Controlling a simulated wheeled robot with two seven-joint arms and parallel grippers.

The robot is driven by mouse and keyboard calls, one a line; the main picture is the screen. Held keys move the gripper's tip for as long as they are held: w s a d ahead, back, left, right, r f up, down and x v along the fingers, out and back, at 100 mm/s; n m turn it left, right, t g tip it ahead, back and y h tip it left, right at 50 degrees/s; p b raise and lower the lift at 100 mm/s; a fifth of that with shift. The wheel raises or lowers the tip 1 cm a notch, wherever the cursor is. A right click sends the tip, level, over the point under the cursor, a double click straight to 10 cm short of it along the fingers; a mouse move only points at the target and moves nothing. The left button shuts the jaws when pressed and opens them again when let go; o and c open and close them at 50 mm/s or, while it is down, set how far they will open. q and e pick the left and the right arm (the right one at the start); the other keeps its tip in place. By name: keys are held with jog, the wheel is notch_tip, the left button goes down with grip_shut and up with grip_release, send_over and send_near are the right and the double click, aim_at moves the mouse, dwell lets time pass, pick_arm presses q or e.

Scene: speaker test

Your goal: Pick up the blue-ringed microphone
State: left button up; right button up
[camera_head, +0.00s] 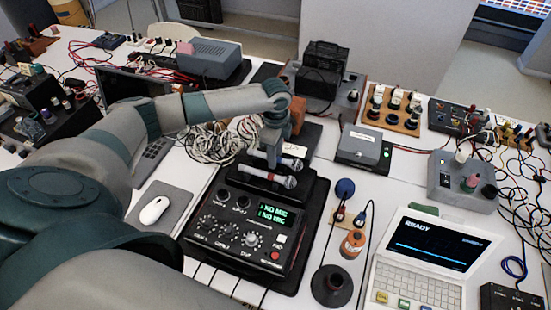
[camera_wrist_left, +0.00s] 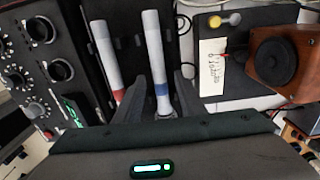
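The blue-ringed microphone (camera_wrist_left: 153,45) has a light grey body and a blue band; it lies in a black tray beside the red-ringed microphone (camera_wrist_left: 104,50). In the head view the blue-ringed one (camera_head: 290,162) lies behind the red-ringed one (camera_head: 268,176), partly hidden by my gripper. My left gripper (camera_head: 271,156) points down over the tray. In the left wrist view its two dark fingers (camera_wrist_left: 157,85) are apart, on either side of the blue-ringed microphone. Whether they touch it I cannot tell. My right gripper is not in view.
A black mixer (camera_head: 240,232) reading "NO MIC" twice stands in front of the tray. A wooden speaker (camera_wrist_left: 285,58) is close on the gripper's right in the wrist view. A laptop (camera_head: 425,250), a grey box (camera_head: 366,148) and loose cables crowd the table.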

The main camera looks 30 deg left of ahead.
pick_arm(q)
grip_shut()
jog(key=shift+r+b, duration=0.3)
jog(key=shift+r, duration=0.15)
jog(key=r, duration=0.1)
jog(key=r+b, duration=0.1)
jog(key=r, duration=0.1)
jog(key=shift+w+d+r, duration=0.1)
jog(key=shift+d, duration=0.15)
jog(key=w+d+r+b, duration=0.3)
jog(key=d+r, duration=0.4)
jog(key=d, duration=0.3)
jog(key=shift+w+d+b, duration=0.2)
jog(key=shift+d+b, duration=0.15)
jog(key=shift+s, duration=0.1)
